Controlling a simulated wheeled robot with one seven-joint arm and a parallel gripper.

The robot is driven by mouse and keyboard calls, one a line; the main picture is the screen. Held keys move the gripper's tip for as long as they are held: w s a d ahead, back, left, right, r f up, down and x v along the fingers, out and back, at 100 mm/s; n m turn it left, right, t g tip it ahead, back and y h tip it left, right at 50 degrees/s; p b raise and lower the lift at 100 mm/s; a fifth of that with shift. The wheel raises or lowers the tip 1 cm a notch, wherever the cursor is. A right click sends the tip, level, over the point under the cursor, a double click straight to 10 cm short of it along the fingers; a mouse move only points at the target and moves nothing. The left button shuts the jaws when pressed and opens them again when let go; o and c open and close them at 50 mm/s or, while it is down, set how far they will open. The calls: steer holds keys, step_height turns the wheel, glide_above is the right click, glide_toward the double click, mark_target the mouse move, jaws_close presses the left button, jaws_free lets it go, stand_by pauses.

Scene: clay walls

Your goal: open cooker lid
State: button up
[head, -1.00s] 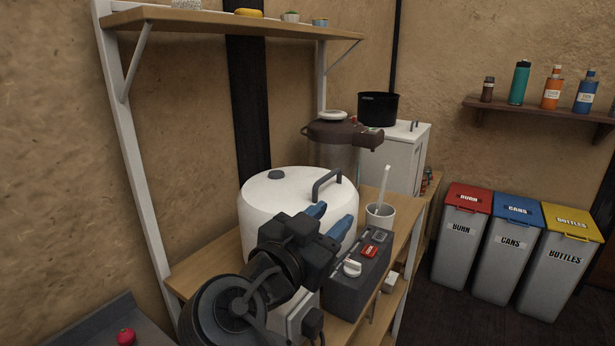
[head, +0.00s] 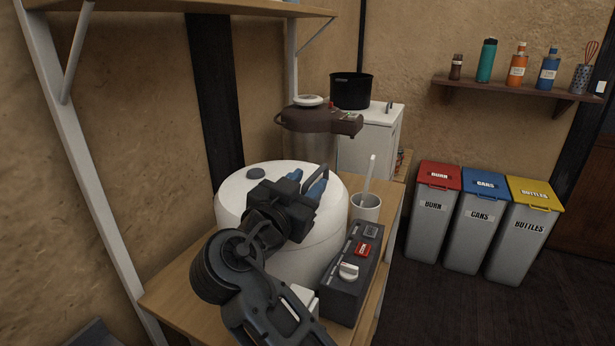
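The cooker (head: 300,255) is a wide white drum on the wooden bench, with a dark grey control box (head: 352,270) at its front right.
A white cup (head: 366,208) with a white utensil stands right of the cooker. A brown-topped vessel (head: 318,121) stands behind it, and a black pot (head: 350,91) on a white cabinet beyond. A shelf (head: 180,6) hangs above. Several bins (head: 433,215) stand at right, with open floor before them.

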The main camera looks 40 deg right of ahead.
steer(key=shift+w+d, duration=0.25)
steer(key=shift+d, duration=0.35)
jaws_close()
